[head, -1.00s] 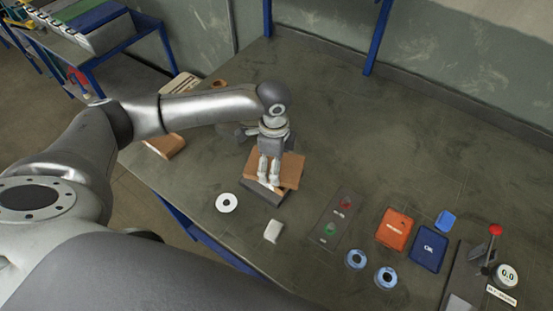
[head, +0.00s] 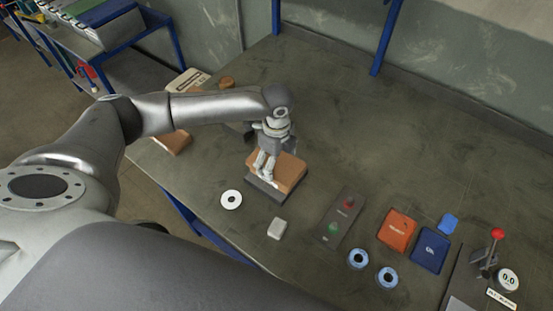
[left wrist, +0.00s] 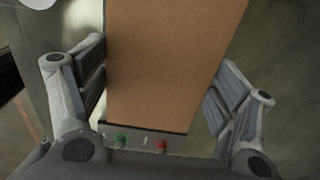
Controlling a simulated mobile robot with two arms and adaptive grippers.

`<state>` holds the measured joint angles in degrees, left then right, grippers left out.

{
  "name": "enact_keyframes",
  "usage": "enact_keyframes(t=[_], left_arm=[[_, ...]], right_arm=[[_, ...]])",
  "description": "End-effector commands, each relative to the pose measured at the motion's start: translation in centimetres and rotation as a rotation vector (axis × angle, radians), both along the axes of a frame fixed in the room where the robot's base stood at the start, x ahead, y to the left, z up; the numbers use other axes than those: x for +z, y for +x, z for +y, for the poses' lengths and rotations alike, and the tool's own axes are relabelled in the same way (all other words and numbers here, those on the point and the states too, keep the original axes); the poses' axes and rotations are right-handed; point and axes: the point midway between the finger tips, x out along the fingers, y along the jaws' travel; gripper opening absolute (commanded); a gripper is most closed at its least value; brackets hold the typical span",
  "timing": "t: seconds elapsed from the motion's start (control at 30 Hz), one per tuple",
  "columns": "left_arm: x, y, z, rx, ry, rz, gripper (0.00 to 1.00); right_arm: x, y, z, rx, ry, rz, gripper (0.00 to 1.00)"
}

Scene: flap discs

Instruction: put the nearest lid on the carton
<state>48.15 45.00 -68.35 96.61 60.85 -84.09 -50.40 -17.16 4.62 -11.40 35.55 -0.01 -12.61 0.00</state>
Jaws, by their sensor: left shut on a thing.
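A brown cardboard piece (head: 289,174), which looks like the lid, is in the head view near the middle of the table. My left gripper (head: 265,173) is shut on it from above. In the left wrist view the brown piece (left wrist: 165,65) fills the space between the two fingers. A dark grey flat block (head: 266,191) shows under its near edge. I cannot tell whether the brown piece rests on that block, or which of these is the carton. Another brown cardboard piece (head: 174,143) lies at the left table edge, partly behind my arm. My right gripper is out of view.
A white disc (head: 231,199) and a pale block (head: 277,229) lie in front. To the right are a button panel (head: 341,215), two blue-ringed discs, an orange box (head: 396,230), a blue box (head: 430,249) and a red-knobbed lever (head: 497,235). The table's back right is clear.

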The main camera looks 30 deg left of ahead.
Motion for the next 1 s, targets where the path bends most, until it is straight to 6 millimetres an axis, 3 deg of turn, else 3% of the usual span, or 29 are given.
enact_keyframes(t=[0.2, 0.93, 0.97, 1.0], left_arm=[[-0.5, 0.0, 0.0, 0.0, 0.001, -0.001, 0.68], [-1.5, 0.0, 0.0, 0.001, 0.0, 0.0, 0.68], [-1.5, 0.0, 0.0, 0.001, -0.001, 0.0, 0.85], [-1.5, 0.0, 0.0, 0.001, -0.001, 0.0, 0.9]], right_arm=[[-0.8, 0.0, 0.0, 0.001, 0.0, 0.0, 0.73], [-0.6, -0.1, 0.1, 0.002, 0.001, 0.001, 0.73], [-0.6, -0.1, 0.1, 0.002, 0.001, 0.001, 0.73], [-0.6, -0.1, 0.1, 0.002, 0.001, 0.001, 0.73]])
